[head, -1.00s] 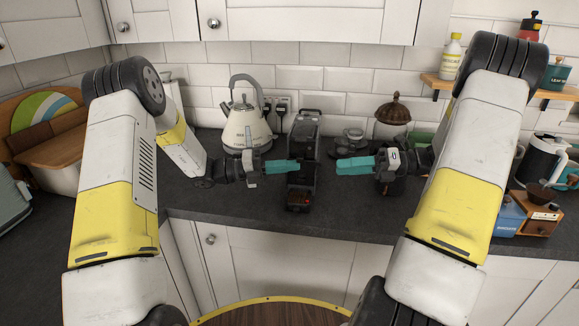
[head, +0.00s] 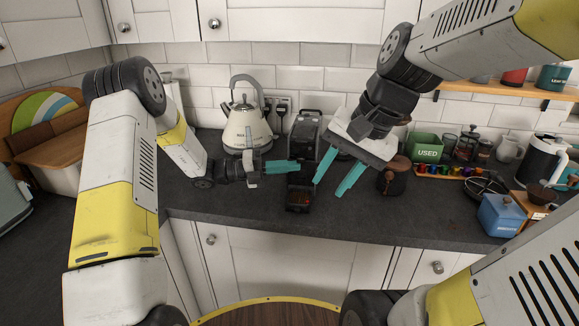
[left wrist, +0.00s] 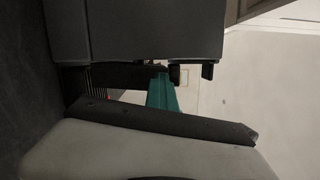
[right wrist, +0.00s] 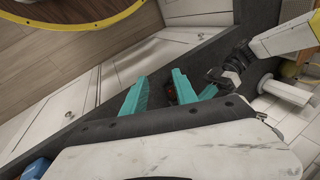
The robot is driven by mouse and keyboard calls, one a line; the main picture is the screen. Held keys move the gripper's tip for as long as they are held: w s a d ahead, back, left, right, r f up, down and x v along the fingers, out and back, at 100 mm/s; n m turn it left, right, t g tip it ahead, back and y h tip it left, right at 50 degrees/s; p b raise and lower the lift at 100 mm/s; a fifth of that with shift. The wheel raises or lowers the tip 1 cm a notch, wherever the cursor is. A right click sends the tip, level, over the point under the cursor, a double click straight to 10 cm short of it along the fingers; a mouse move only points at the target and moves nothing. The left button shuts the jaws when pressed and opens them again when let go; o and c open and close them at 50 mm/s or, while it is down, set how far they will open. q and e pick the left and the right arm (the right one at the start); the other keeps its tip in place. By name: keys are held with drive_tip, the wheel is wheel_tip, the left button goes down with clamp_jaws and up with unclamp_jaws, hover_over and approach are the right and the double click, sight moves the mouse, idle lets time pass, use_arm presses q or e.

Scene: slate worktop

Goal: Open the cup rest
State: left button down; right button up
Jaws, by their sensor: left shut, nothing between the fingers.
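The dark coffee machine (head: 305,125) stands against the back wall in the middle of the worktop. In the left wrist view the grey machine body (left wrist: 140,30) hides most of the scene. My right gripper (head: 329,188) is open and empty, pointing down just right of the cup rest.
A cream kettle (head: 246,128) stands left of the machine. Right of my right gripper are a dark lidded jar (head: 394,176), a rack of coloured capsules (head: 448,171), a green box (head: 427,147) and a blue tin (head: 501,216). The counter front in between is clear.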

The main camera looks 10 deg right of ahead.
use_arm(q)
drive_tip(key=shift+d+r, duration=0.1)
drive_tip(key=shift+r, duration=0.15)
drive_tip(key=shift+s+f, duration=0.1)
drive_tip(key=shift+s, duration=0.15)
drive_tip(key=s+a+f, duration=0.2)
drive_tip(key=s+a, duration=0.2)
drive_tip(key=a, duration=0.7)
drive_tip(key=s+a+r+m+g+y, duration=0.1)
drive_tip(key=s+r+m+y, duration=0.35)
drive_tip(key=s+m, duration=0.35)
drive_tip(key=s+a+r+m+g+y, duration=0.1)
drive_tip(key=s+r+m+y, duration=0.4)
drive_tip(key=m, duration=0.5)
drive_tip(key=s+a+r+m+t+y, duration=0.5)
drive_tip(key=s+a+m+t+y, duration=0.2)
drive_tip(key=m, duration=0.8)
drive_tip(key=shift+s+a+r+m+t, duration=0.3)
drive_tip(key=shift+s+a+t, duration=0.55)
drive_tip(key=shift+a, duration=0.35)
use_arm(e)
drive_tip(key=n+t, duration=0.1)
drive_tip(key=n, duration=0.1)
drive_tip(key=s+r+n+t+h, duration=0.1)
drive_tip(key=n, duration=0.1)
drive_tip(key=s+r+n+t, duration=0.1)
drive_tip(key=n, duration=0.1)
drive_tip(key=shift+s+d+h, duration=0.2)
drive_tip(key=shift+d+h, duration=0.1)
